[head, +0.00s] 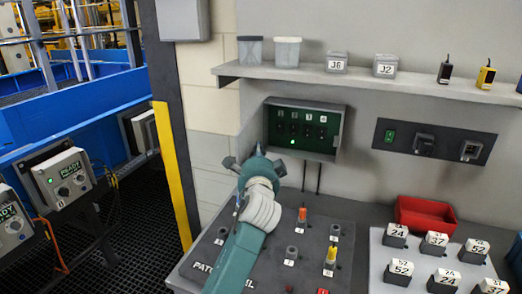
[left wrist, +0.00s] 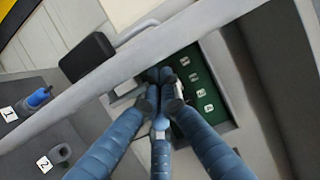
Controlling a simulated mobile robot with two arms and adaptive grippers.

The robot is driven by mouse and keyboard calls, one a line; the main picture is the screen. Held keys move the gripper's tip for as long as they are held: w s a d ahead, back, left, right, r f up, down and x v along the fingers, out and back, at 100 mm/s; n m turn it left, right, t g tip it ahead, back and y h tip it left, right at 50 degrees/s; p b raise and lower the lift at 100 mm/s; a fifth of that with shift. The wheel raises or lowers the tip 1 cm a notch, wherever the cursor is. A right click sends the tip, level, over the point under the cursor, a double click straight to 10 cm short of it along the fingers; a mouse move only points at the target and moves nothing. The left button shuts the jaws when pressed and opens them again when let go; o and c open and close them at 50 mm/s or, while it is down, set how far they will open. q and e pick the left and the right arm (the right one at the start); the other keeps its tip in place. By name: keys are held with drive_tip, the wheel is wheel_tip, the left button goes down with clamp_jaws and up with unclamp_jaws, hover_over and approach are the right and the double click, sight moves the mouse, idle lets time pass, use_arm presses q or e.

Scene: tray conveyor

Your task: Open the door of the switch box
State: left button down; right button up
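The switch box (head: 342,127) is mounted on the wall below the shelf. Its dark green inside shows a row of small labelled switches and a lit green lamp. My left gripper (head: 258,152) is in front of and below the box's left side in the head view. In the left wrist view, the blue fingers of my left gripper (left wrist: 165,80) come together at the tips, with no object visible between them. They overlap the green panel of the switch box (left wrist: 205,112), hiding part of it; contact is unclear. My right gripper is not in view.
A grey desk panel (head: 196,264) with numbered plugs lies below the box. A shelf (head: 300,76) with bins and small blocks runs above. A red tray (head: 424,216) and several numbered blocks stand at the right. A yellow-edged post (head: 172,170) stands at the left.

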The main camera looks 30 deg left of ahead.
use_arm(q)
drive_tip(key=s+a+p, duration=0.2)
drive_tip(key=a+p, duration=0.1)
drive_tip(key=a, duration=0.4)
drive_tip(key=shift+s+p, duration=0.3)
drive_tip(key=shift+w, duration=0.1)
